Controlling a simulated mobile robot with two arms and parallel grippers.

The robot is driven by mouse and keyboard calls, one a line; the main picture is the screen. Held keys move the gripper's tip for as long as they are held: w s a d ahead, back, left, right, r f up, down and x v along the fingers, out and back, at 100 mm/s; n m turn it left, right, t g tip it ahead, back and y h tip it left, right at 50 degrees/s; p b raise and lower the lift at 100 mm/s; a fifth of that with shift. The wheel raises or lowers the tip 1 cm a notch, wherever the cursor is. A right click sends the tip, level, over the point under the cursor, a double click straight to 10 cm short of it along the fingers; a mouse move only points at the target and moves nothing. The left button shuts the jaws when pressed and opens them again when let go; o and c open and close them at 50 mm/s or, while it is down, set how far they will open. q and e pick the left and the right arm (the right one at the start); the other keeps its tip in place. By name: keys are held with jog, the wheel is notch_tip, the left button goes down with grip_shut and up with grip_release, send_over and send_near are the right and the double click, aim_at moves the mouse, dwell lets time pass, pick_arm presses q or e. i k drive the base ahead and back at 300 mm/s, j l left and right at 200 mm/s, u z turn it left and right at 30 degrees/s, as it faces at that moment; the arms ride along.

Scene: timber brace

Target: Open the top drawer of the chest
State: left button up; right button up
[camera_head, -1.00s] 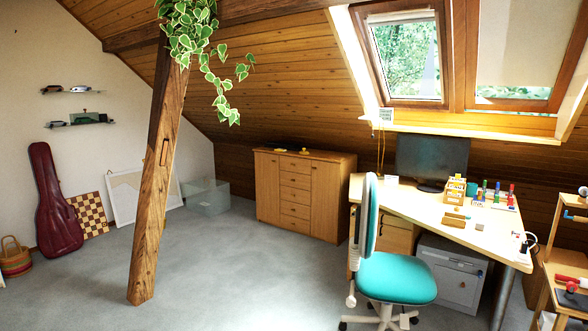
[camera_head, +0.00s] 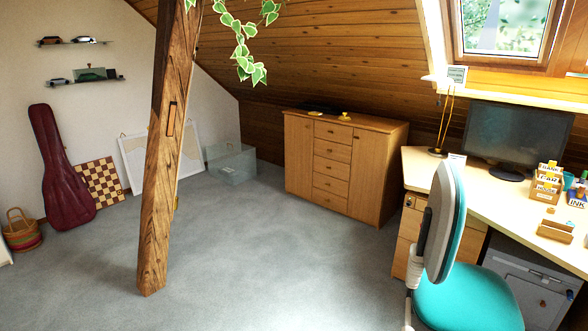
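The chest (camera_head: 380,170) is a light wooden cabinet against the sloping wood wall. A column of several drawers runs down its middle, with a door on each side. The top drawer (camera_head: 333,133) has a small knob and looks shut, flush with the front. Neither of my grippers shows in the head view.
A timber post (camera_head: 165,170) stands left of the chest. A teal office chair (camera_head: 465,300) and a desk (camera_head: 435,172) stand at the right. A clear box (camera_head: 232,165) sits left of the chest. The grey floor (camera_head: 275,245) before the chest is clear.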

aim_at(344, 134)
jog(key=i, duration=3.05)
